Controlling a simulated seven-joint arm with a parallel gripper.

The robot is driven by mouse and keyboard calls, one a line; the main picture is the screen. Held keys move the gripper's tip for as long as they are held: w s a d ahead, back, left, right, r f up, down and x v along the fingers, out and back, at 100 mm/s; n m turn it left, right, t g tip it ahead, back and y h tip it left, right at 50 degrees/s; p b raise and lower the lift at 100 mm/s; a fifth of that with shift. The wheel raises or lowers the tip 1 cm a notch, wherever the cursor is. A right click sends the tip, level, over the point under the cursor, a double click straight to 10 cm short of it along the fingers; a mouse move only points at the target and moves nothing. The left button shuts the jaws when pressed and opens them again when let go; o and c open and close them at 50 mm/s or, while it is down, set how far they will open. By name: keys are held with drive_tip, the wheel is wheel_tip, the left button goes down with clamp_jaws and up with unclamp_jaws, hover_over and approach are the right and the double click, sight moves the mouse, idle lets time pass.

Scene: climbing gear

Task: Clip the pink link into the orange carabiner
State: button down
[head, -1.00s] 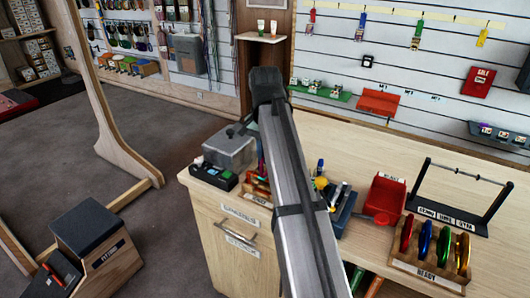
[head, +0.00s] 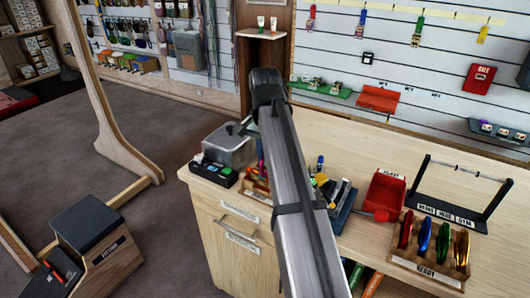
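My own arm link crosses the middle of the head view and covers part of the bench. My gripper cannot be made out; it is not visible past the arm. I cannot pick out the pink link or the orange carabiner for certain. A small wooden holder (head: 254,188) with red and orange pieces stands just left of the arm, partly hidden by it. Right of the arm, a dark blue stand (head: 343,212) carries small dark and yellow parts, too small to tell apart.
On the wooden bench (head: 385,150) are a clear grey bin (head: 229,147), a black device (head: 213,173), a red tray (head: 385,191), a black bar rack (head: 468,205) and a wooden READY rack (head: 428,270) of coloured carabiners. Bare bench lies behind the trays.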

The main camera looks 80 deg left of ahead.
drive_tip(key=shift+f, duration=0.95)
idle(0.6)
drive_tip(key=shift+w+d+f, duration=0.15)
drive_tip(key=shift+w+d, duration=1.2)
idle(2.3)
idle(0.3)
drive_tip(key=c, duration=1.1)
unclamp_jaws()
drive_tip(key=shift+c, duration=0.2)
drive_tip(key=shift+o, duration=0.3)
drive_tip(key=shift+o, duration=0.8)
drive_tip(key=shift+r, duration=0.35)
drive_tip(key=shift+w+d, duration=0.1)
drive_tip(key=shift+w+d, duration=1.3)
drive_tip(key=shift+w, duration=0.05)
